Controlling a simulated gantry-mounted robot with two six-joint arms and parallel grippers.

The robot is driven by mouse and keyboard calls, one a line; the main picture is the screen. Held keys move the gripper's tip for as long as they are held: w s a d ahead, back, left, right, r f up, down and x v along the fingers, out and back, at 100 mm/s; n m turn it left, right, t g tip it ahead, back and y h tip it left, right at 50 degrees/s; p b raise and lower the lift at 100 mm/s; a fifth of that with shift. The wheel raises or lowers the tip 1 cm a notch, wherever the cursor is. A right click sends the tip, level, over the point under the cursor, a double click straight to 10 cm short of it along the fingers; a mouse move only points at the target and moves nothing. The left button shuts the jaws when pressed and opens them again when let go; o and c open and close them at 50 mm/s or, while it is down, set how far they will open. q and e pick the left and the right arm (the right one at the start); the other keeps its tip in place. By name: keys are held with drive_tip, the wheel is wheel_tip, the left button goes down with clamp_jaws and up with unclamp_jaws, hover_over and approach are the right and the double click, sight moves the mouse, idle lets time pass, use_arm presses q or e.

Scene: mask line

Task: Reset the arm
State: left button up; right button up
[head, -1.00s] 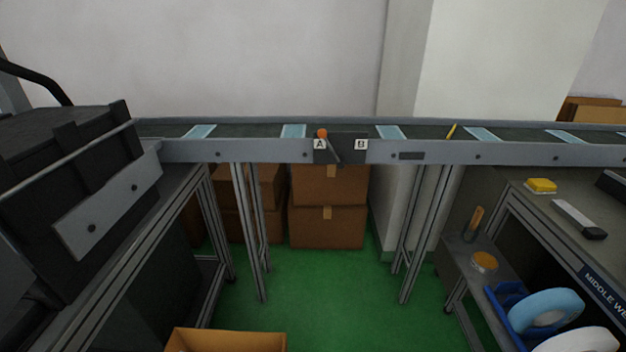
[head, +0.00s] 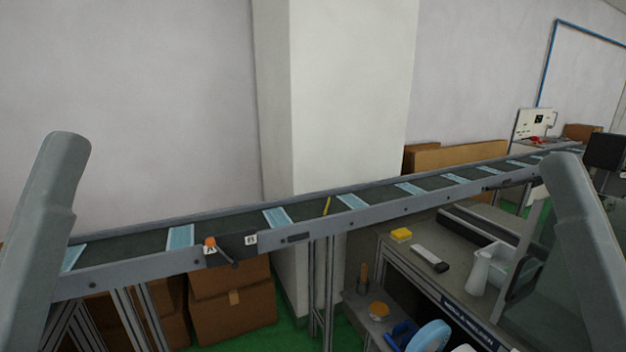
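Two grey links of my own arms stand at the left and right edges of the head view. My left and right grippers are outside the picture, so their fingers cannot be seen. A conveyor (head: 370,221) runs across the view with several pale blue masks lying flat on its dark belt. A lever with an orange knob (head: 210,242) sits on its front between the labels A and B, with the knob by A.
A workbench (head: 405,262) at the right holds a yellow block (head: 401,234), a grey-and-black bar (head: 430,258) and a white bottle (head: 483,270). A lower shelf carries a blue roll (head: 429,338). Cardboard boxes (head: 233,312) stand under the conveyor.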

use_arm(q)
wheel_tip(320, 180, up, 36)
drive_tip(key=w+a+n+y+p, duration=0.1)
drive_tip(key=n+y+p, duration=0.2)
drive_tip(key=p, duration=3.5)
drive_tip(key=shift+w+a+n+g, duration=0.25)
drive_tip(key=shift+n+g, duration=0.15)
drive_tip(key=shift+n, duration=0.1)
